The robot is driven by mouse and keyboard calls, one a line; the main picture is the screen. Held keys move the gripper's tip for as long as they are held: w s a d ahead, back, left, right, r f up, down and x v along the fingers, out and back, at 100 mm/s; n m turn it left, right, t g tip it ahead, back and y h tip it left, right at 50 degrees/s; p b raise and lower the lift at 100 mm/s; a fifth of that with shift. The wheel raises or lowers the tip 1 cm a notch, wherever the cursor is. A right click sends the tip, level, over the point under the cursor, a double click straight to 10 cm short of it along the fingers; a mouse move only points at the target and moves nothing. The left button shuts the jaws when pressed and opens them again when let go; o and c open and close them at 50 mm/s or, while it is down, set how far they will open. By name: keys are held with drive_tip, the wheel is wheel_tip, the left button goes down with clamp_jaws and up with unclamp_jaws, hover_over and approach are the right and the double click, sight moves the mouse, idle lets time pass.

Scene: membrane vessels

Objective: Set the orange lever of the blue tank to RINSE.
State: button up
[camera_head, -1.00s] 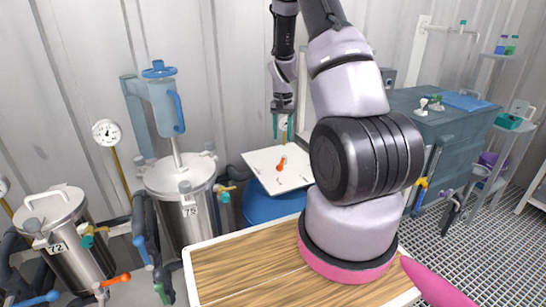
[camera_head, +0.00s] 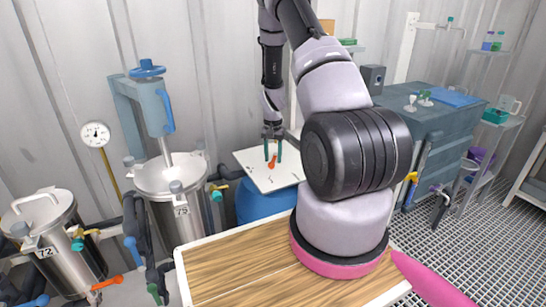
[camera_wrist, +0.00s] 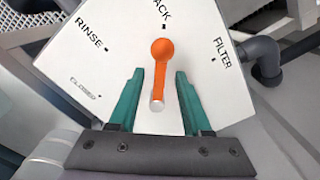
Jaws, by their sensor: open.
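The blue tank (camera_head: 262,207) stands behind the wooden surface, with a tilted white panel (camera_head: 250,168) on top. The orange lever (camera_head: 272,163) is on that panel. In the wrist view the lever (camera_wrist: 162,62) has a round orange knob and a pale pivot end, and points up at a label reading "ACK", its start cut off. RINSE is printed to its left, FILTER to its right, and CLOSED lower left. My gripper (camera_head: 272,152) is at the panel. Its green fingers (camera_wrist: 160,74) are open, one each side of the lever, with gaps showing.
Metal vessels 75 (camera_head: 170,181) and 72 (camera_head: 45,222) stand to the left, with pipes and valves around them. A blue stirrer (camera_head: 152,100) rises over vessel 75. A dark grey pipe (camera_wrist: 265,58) runs beside the panel. A blue-grey cabinet (camera_head: 440,130) stands right.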

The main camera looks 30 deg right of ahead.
clamp_jaws()
idle(1.3)
